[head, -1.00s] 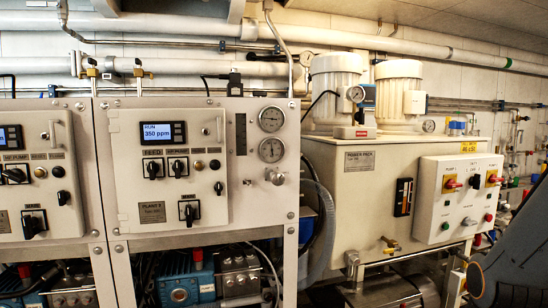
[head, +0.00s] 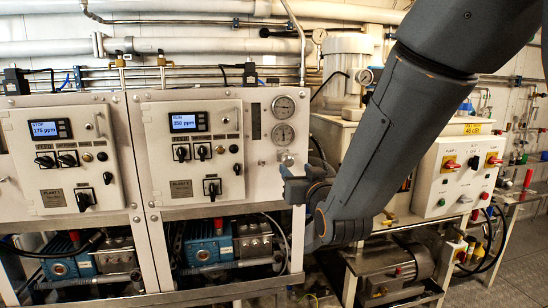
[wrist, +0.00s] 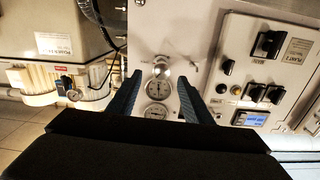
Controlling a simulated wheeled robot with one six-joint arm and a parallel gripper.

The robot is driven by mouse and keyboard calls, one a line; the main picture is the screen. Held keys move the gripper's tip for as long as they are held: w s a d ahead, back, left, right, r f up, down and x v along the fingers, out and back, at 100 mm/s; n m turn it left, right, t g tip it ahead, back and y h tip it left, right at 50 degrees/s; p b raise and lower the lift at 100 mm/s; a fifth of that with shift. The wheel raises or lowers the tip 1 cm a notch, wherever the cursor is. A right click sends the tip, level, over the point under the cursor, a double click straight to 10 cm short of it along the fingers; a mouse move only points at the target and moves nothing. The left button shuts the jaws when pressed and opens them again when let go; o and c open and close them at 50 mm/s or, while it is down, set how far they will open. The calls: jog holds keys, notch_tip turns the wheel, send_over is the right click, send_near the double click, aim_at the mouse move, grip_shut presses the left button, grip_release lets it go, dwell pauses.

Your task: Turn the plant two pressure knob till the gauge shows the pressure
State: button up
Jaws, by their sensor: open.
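The plant two panel (head: 150,150) stands in the middle of the head view, its display (head: 187,122) lit with "RUN". The small silver pressure knob (head: 288,158) sits at its right edge, below two round gauges, the upper (head: 283,106) and the lower (head: 283,134). Their needles are too small to read. My gripper (head: 290,178) is just below the knob in the head view. In the upside-down wrist view my gripper (wrist: 159,79) is open and empty. The knob (wrist: 161,66) and gauges (wrist: 158,88) appear between its fingers; I see no contact.
The plant one panel (head: 65,160) stands to the left, its display reading "STOP". A cream tank unit (head: 335,130) and a white switch box (head: 458,175) with red and yellow switches stand to the right, partly behind my arm. Blue pumps (head: 205,250) sit below the panels.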

aim_at(289, 161)
jog(key=shift+r+p+x, duration=0.1)
jog(key=shift+p+x, duration=0.55)
jog(key=shift+x, duration=1.35)
jog(key=shift+r+p+x, duration=0.15)
jog(key=shift+p+x, duration=0.5)
jog(key=shift+x, duration=1.35)
jog(key=shift+s+a, duration=0.1)
jog(key=shift+c, duration=0.5)
jog(key=c, duration=1)
jog(key=shift+m+b, duration=0.3)
jog(key=shift+b, duration=0.25)
